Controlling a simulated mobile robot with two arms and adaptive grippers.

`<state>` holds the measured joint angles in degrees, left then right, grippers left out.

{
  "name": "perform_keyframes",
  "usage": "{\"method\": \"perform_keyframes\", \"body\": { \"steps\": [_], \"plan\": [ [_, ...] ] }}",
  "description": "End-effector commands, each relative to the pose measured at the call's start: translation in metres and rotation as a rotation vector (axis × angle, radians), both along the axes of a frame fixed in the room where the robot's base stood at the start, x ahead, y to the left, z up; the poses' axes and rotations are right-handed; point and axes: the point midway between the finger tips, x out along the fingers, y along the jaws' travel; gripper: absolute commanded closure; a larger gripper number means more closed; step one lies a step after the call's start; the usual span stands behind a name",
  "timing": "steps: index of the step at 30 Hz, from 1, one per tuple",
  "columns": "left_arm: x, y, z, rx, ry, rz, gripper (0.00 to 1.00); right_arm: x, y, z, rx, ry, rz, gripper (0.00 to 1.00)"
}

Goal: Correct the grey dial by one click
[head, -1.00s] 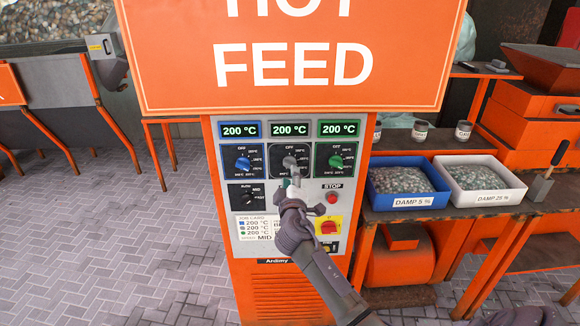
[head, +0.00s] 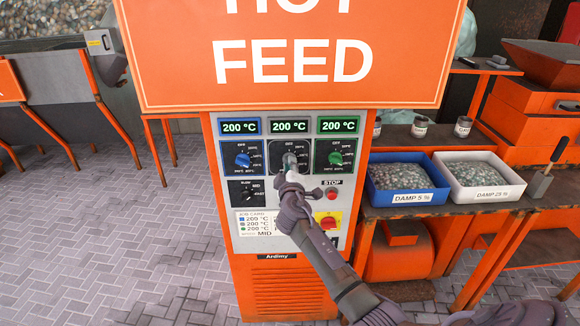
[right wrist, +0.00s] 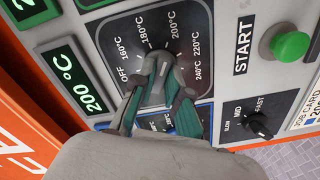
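The grey dial (head: 289,159) is the middle one of three on the control panel, under a screen reading 200 °C (head: 289,126). The right wrist view shows it close up (right wrist: 158,70), with a scale from OFF to 240 °C around it. My right gripper (head: 290,168) is at the dial, coming from below. Its two green-and-grey fingers (right wrist: 160,80) lie on either side of the grey knob and appear closed on it. The fingers hide part of the knob and the lower scale. My left gripper is not in view.
The blue dial (head: 243,160) and green dial (head: 336,158) flank it closely. Below are a speed dial (head: 247,190), a red STOP button (head: 331,194), a job card (head: 255,224) and a red-yellow switch (head: 328,223). The HOT FEED sign (head: 290,90) overhangs the panel.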

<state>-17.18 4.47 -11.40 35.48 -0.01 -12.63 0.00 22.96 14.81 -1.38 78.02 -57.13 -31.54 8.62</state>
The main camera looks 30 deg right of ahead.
Motion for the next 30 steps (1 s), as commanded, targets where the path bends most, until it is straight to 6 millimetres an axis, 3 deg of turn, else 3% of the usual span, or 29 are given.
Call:
{"method": "perform_keyframes", "body": {
  "steps": [11, 30],
  "plan": [
    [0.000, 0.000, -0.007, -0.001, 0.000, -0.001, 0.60, 0.000, 0.001, -0.002, 0.030, -0.018, 0.000, 1.00],
    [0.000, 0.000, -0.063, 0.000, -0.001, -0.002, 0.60, 0.000, 0.001, -0.005, 0.413, -0.252, 0.001, 1.00]
  ]
}}
